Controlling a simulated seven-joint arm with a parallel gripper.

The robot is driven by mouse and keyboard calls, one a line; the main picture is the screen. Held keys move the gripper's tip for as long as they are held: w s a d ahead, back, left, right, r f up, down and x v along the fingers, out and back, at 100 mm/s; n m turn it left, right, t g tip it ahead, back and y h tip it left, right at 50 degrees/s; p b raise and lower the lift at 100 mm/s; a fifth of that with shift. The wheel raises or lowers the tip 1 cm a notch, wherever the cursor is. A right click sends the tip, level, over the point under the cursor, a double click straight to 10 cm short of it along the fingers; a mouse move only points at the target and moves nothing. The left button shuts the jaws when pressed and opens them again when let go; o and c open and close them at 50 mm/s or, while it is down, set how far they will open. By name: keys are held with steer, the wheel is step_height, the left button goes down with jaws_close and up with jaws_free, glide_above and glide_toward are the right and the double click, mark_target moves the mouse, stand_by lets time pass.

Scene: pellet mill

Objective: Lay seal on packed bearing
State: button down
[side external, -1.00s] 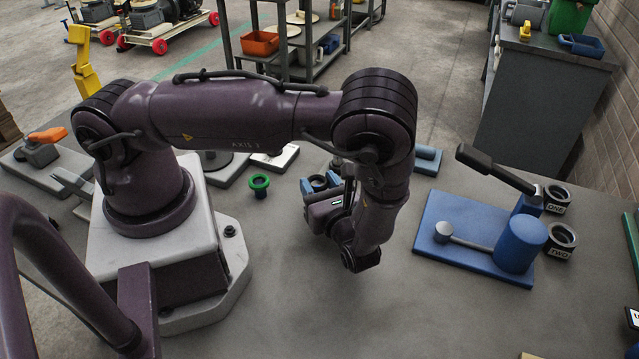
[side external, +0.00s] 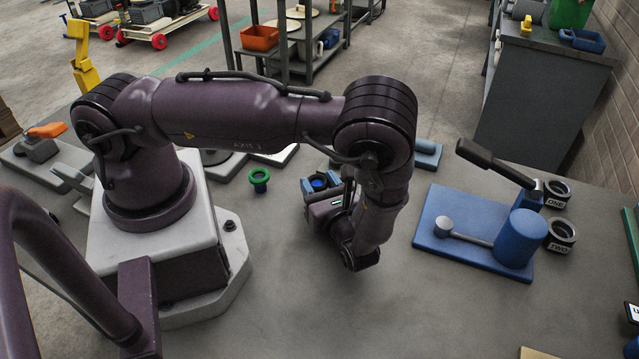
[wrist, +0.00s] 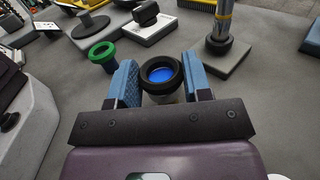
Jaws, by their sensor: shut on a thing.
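My gripper (wrist: 160,85) has its two blue fingers on either side of a round black-rimmed piece (wrist: 161,70) with a bright blue centre and a paler body below. It is shut on this piece, low over the table. The piece also shows between the fingers in the side view (side external: 318,183), partly hidden. I cannot tell whether it is the seal or the bearing, or whether it touches the table. A green-rimmed round piece (side external: 259,178) stands apart, left of my gripper; it is also in the wrist view (wrist: 102,52). Two black rings labelled ONE (side external: 557,190) and TWO (side external: 562,232) stand at right.
A blue press (side external: 480,228) with a black lever stands right of my gripper. A post on a grey base (wrist: 222,45) and a white plate with a black block (wrist: 146,20) lie beyond the fingers. The table's front middle is clear.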

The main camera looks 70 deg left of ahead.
steer(key=shift+f, duration=0.1)
jaws_free()
stand_by(0.4)
steer(key=shift+d, duration=0.1)
steer(key=shift+w+d, duration=0.1)
steer(key=shift+d, duration=4.3)
steer(key=s+a+r+n+t+h, duration=0.1)
steer(key=s+r+n+t+h, duration=0.1)
steer(key=r+n+h, duration=0.4)
steer(key=s+a+r+n+t+h, duration=0.1)
steer(key=r+n+h, duration=0.5)
steer(key=r, duration=0.9)
steer(key=s+a+r+n+t+h, duration=0.1)
steer(key=s+r+n+t+h, duration=0.2)
steer(key=r, duration=0.8)
steer(key=s+n+h, duration=0.2)
steer(key=h, duration=0.1)
steer(key=shift+a+n, duration=0.4)
